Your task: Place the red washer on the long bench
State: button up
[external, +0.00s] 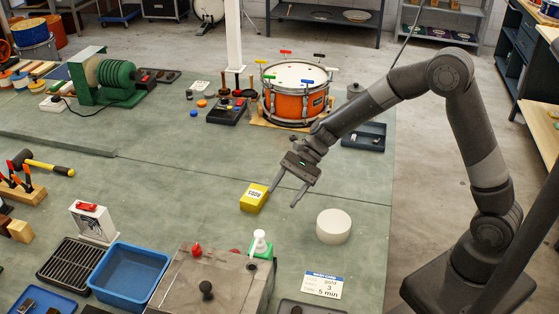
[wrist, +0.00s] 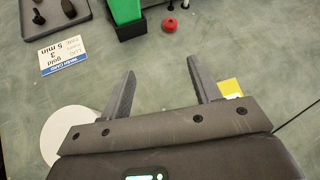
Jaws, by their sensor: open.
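I cannot pick out the red washer for certain. A small round red piece (external: 235,252) lies beside the green holder (external: 262,248). It also shows in the wrist view (wrist: 170,24), beyond my fingertips, but I cannot tell whether it is a washer. The long bench (external: 190,165) may be the wide green-grey surface under these things; I cannot tell for certain. My gripper (external: 283,197) is open and empty, fingers pointing down, above the surface between the yellow block and the white disc. Its two spread fingers also show in the wrist view (wrist: 161,66).
A yellow block (external: 255,197) and a white disc (external: 333,226) flank my gripper. A metal box (external: 215,280), a blue bin (external: 130,275) and a label card (external: 323,285) stand in front. An orange drum (external: 295,95) stands behind. The surface left of the yellow block is clear.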

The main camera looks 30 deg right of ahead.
aim_at(241, 251)
jog(key=a+f+m, duration=0.1)
jog(key=a+f, duration=0.1)
jog(key=a+f+m+y, duration=0.1)
jog(key=a+f, duration=0.1)
jog(key=a, duration=0.1)
jog(key=a+f+m, duration=0.1)
jog(key=a+f, duration=0.1)
jog(key=shift+w+a+f+m+g+y, duration=0.1)
jog(key=shift+w+a+m+g+y, duration=0.1)
jog(key=shift+w+m+g+y, duration=0.15)
jog(key=x, duration=0.5)
jog(key=shift+a, duration=0.15)
jog(key=shift+s+x, duration=0.15)
jog(key=shift+x, duration=1.25)
jog(key=shift+s+x, duration=0.1)
jog(key=shift+x, duration=1.3)
jog(key=shift+d+f, duration=0.2)
jog(key=shift+c, duration=0.4)
jog(key=c, duration=1.1)
jog(key=shift+o, duration=0.2)
jog(key=shift+r, duration=0.15)
